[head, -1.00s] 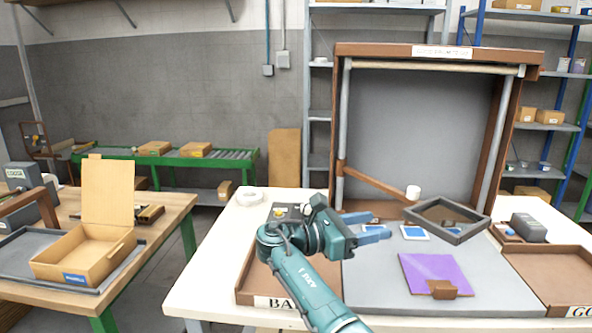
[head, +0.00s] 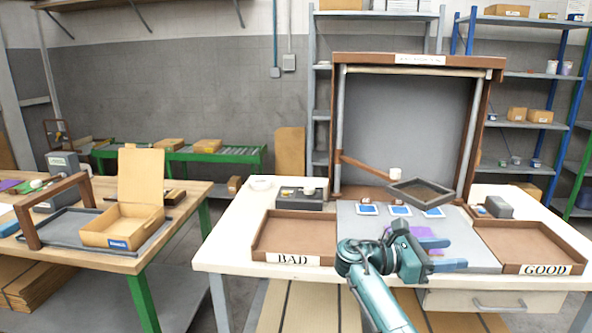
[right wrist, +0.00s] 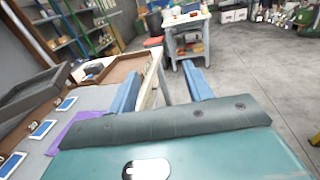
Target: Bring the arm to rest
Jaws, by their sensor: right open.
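My right gripper (head: 452,254) is open and empty in the head view, at the front of the grey work surface (head: 352,226), right of the BAD tray. In the right wrist view its two blue fingers (right wrist: 164,82) stand apart with nothing between them. A purple sheet (head: 400,225) lies on the grey surface, largely hidden behind my gripper and wrist. It also shows in the right wrist view (right wrist: 72,130), beyond the gripper body. The brown block on that sheet is hidden now. My left gripper is not in view.
The BAD tray (head: 292,257) is left on the white table and the GOOD tray (head: 545,268) right. A wooden table (head: 150,262) with an open cardboard box (head: 122,237) stands left, with floor between.

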